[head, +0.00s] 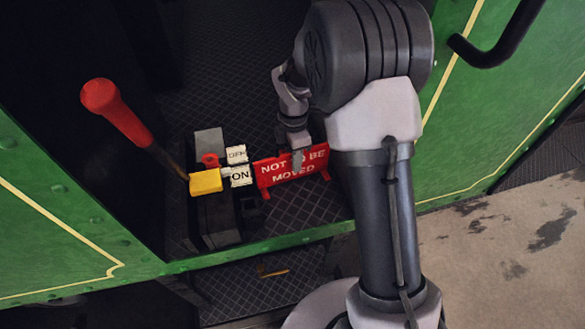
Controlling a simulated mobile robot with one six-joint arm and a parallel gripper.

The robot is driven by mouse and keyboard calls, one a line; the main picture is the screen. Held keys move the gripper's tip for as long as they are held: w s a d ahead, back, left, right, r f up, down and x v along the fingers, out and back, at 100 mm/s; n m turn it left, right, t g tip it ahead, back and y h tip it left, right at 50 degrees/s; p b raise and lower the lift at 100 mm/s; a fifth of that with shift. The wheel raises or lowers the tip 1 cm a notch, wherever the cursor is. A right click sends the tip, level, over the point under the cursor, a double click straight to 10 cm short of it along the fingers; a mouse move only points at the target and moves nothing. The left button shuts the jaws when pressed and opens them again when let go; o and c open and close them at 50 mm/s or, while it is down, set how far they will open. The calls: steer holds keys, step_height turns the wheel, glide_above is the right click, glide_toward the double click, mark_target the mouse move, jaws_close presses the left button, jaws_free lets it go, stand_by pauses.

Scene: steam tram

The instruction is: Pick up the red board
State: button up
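The red board (273,171), with white lettering "NOT TO BE MOVED", stands upright on the dark patterned floor of the tram doorway. My gripper (298,158) is at the board's upper middle, and its tip covers part of the lettering. The fingers overlap the board in this view. Whether they are closed around it or only in front of it cannot be told. My arm hides the area just right of the board.
Left of the board is a dark lever box with white "OFF" (237,154) and "ON" (241,176) plates and a yellow block (205,182). A red-handled lever (117,112) leans beside it. Green panels flank the doorway; a black handrail (497,42) is upper right.

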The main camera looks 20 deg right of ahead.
steer(key=shift+f, duration=0.5)
steer(key=shift+r, duration=0.15)
steer(key=shift+c, duration=0.7)
jaws_close()
